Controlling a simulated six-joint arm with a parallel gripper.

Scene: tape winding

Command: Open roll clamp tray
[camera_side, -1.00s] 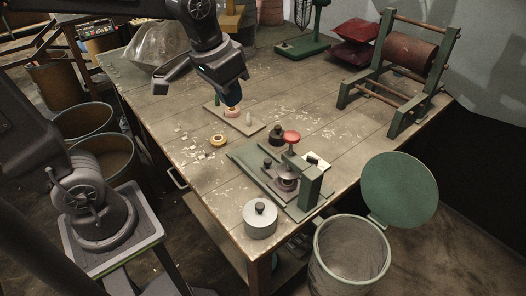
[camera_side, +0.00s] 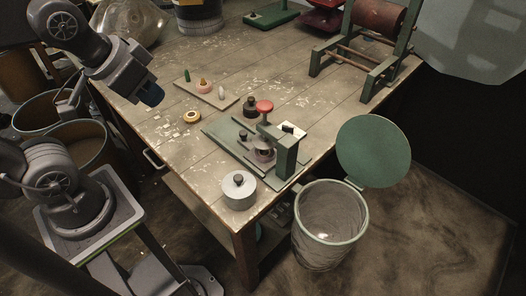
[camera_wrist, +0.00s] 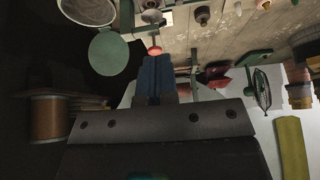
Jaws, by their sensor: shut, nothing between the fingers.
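The roll clamp device stands near the table's front corner in the side view. It has a green base plate (camera_side: 219,134), a green upright block (camera_side: 285,159), a red knob (camera_side: 264,106) on a post and a small round metal part (camera_side: 262,154) beside the block. My gripper (camera_side: 151,95) has blue fingertips and hangs over the table's left edge, well apart from the device. In the wrist view, its fingers (camera_wrist: 155,72) are together and empty. The red knob (camera_wrist: 154,51) shows just past the fingertips there. I cannot tell whether the tray is open.
A lidded metal pot (camera_side: 239,193) stands at the front corner. A bin (camera_side: 330,225) with a raised green lid (camera_side: 374,151) is to the right. A roller stand (camera_side: 362,59) is at the back.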

